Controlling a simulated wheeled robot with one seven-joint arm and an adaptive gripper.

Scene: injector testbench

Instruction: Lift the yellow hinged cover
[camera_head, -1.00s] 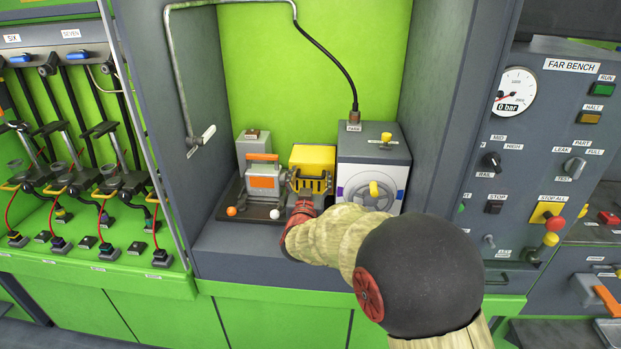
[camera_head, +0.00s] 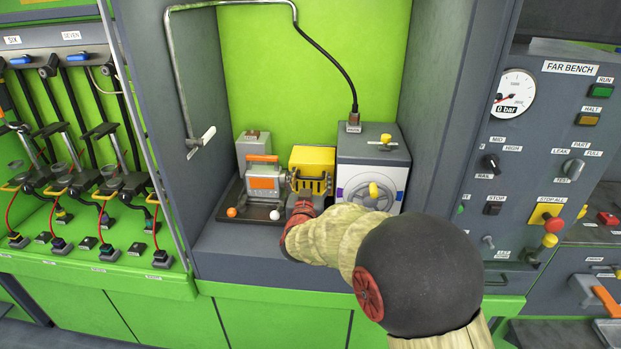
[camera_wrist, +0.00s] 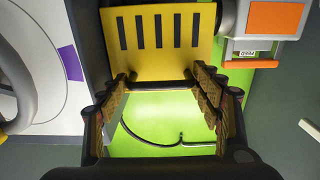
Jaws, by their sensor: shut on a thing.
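The yellow hinged cover (camera_head: 312,159) sits between the orange-handled grey unit and the large grey box in the bench bay. In the wrist view the cover (camera_wrist: 160,40) shows its yellow slotted face, with a dark bar along its edge. My gripper (camera_wrist: 160,82) has its two fingers at either end of that bar, shut on the cover. In the head view my gripper (camera_head: 304,203) is at the front of the cover, and my arm partly hides it. The exact finger contact is hard to see.
The grey unit with the orange handle (camera_head: 263,159) stands close on the left. The grey box with a yellow knob (camera_head: 374,154) stands close on the right. An orange ball (camera_head: 231,212) and a white ball (camera_head: 274,214) are in front. A bent pipe (camera_head: 182,85) hangs at the left.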

